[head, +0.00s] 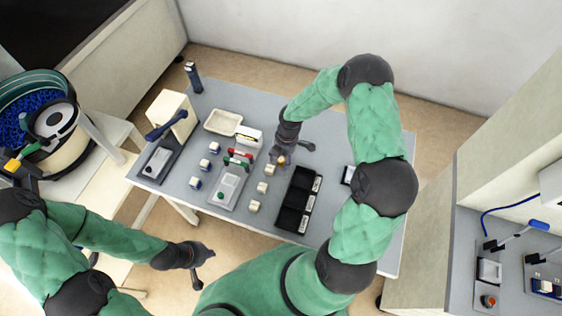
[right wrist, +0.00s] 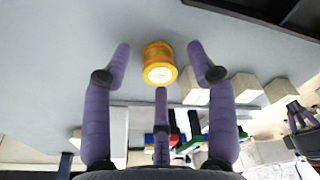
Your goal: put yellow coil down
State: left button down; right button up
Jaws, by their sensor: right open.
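The yellow coil (right wrist: 158,54) is a short yellow-orange spool with a pale round end, seen against the grey table top. In the right wrist view it lies between the spread purple fingers of my right gripper (right wrist: 160,60), with gaps on both sides. The head view shows the same coil (head: 281,160) small and partly hidden by that gripper (head: 281,156). I cannot tell whether the coil touches the table. My left gripper (head: 202,265) is off the table's front edge, away from the coil; its opening is unclear.
Cream blocks (head: 262,187) stand near the right gripper, left of a black compartment tray (head: 284,220). A fixture with red and green parts (head: 229,185), blue-and-white coils (head: 204,164) and a cream tray (head: 223,122) are further left. Grey table (head: 330,135) right of the gripper is clear.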

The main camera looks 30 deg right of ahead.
grip_shut()
jog(key=shift+r, duration=0.1)
